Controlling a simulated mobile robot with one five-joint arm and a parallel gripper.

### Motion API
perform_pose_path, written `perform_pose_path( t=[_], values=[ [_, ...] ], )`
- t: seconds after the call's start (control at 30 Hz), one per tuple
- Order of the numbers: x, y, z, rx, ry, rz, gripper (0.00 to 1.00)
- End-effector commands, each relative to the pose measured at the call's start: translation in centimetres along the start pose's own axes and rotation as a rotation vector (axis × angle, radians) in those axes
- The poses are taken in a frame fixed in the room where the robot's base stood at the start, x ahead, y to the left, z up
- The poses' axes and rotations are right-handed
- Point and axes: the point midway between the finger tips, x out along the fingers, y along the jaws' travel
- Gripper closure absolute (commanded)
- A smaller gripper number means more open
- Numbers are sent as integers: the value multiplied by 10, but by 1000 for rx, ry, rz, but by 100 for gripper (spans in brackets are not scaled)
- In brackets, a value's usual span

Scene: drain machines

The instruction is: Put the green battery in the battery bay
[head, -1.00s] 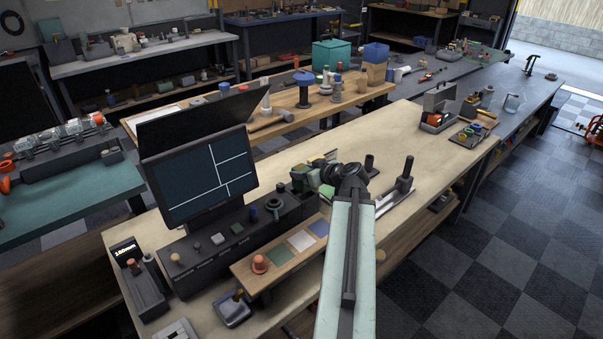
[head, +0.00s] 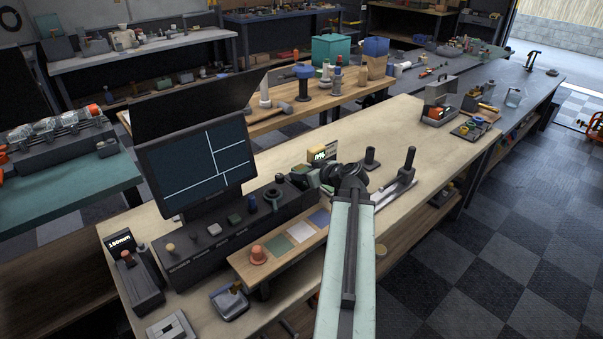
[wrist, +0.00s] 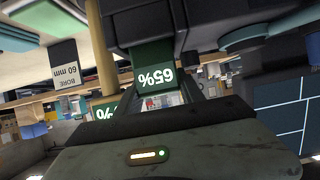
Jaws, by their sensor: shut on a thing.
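My gripper (head: 326,175) is above the workbench at the right end of the dark console (head: 235,232). Its jaws are mostly hidden behind my wrist in the head view. In the wrist view a dark green block marked 65% (wrist: 157,65), seen upside down, is at the jaws; it looks like the green battery, and my gripper is shut on it. A second green panel with a percent sign (wrist: 106,111) shows lower left. I cannot make out the battery bay clearly in either view.
A monitor (head: 197,168) stands behind the console. A wooden strip with coloured squares (head: 280,246) lies in front. Dark upright posts (head: 371,158) stand right of my gripper.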

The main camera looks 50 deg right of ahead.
Motion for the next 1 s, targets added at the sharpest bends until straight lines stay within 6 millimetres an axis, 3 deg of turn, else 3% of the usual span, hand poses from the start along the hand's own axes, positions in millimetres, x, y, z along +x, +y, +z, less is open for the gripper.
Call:
perform_pose_path(
  t=[0.33,0.37,0.43,0.47,1.0],
  values=[
    [4,0,7,0,1,-1,100],
    [4,0,7,0,1,-1,52],
    [3,0,6,0,1,-1,32],
    [3,-1,6,0,1,-1,29],
    [-6,-5,-2,-3,0,-5,29]
  ],
)
